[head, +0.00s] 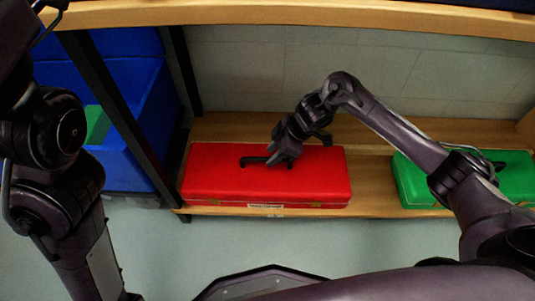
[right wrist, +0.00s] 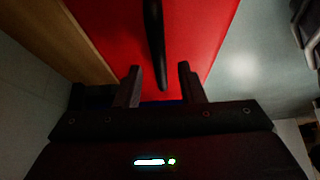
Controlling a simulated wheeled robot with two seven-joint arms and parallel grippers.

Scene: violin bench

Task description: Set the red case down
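The red case (head: 225,180) lies flat on the wooden shelf, its label and front edge along the shelf's front. Its black handle (head: 255,160) is on top and also shows in the right wrist view (right wrist: 153,40). My right gripper (head: 284,155) is over the handle's right end. In the right wrist view the two fingers of my right gripper (right wrist: 160,85) stand apart, with the handle's end between them and a visible gap on each side. The red lid (right wrist: 200,35) fills the middle of that view. My left arm is at the left of the head view, but its gripper does not show.
A green case (head: 415,185) sits on the same shelf (head: 375,200) to the right, partly behind my right arm. An upper shelf board (head: 300,13) crosses above. A dark upright (head: 120,115) and blue bins (head: 150,150) are at the left. Bare shelf separates the cases.

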